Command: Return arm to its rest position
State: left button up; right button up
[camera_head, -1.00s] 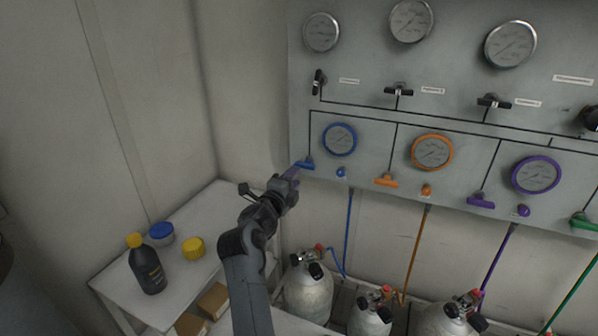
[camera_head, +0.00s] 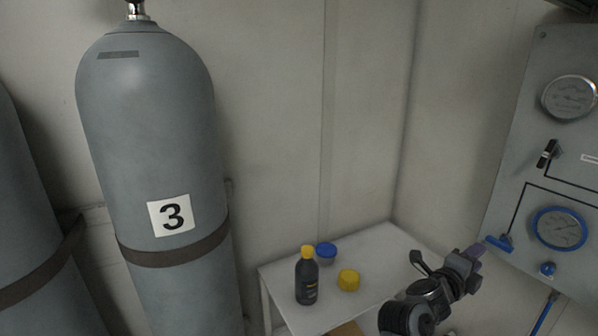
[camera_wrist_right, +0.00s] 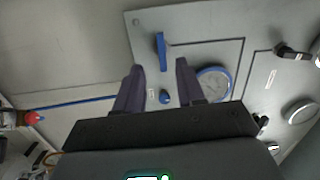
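My right arm comes in from the bottom right of the head view, and its gripper (camera_head: 477,251) is close to the panel's lower left edge, just left of the blue lever handle (camera_head: 499,243). In the right wrist view the two dark fingers of the gripper (camera_wrist_right: 159,65) are apart with nothing held between them. The blue lever handle (camera_wrist_right: 161,52) and a small blue knob (camera_wrist_right: 165,97) show through the gap. I cannot tell whether a finger touches the handle. My left gripper is in neither view.
The grey gauge panel (camera_head: 520,185) with a blue-rimmed gauge (camera_head: 559,229) is at the right. A white table (camera_head: 375,245) carries a black bottle (camera_head: 307,280), a blue-lidded jar (camera_head: 326,254) and a yellow-lidded one (camera_head: 348,280). A large cylinder marked 3 (camera_head: 150,130) stands at the left.

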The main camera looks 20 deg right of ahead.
jog(key=s+a+f+n+t+y+p, duration=0.15)
jog(key=a+f+n+t+y, duration=0.25)
jog(key=a+f+n+y, duration=0.55)
jog(key=s+a+f+n+t+y+p, duration=0.1)
jog(key=s+a+f+n+t+y, duration=0.4)
jog(key=a+n, duration=0.7)
jog(key=s+a+f+n+g+y, duration=0.2)
jog(key=s+a+f+n+g, duration=0.35)
jog(key=s, duration=0.55)
jog(key=s+a+f+n+g+y, duration=0.1)
jog(key=s+a+f+n+g, duration=0.5)
jog(key=s, duration=0.4)
notch_tip(320, 180, up, 37)
jog(key=n+t+p, duration=0.1)
jog(key=p, duration=3.7)
jog(key=shift+s+a+f+p, duration=0.15)
jog(key=shift+a+p, duration=0.15)
jog(key=shift+a, duration=0.1)
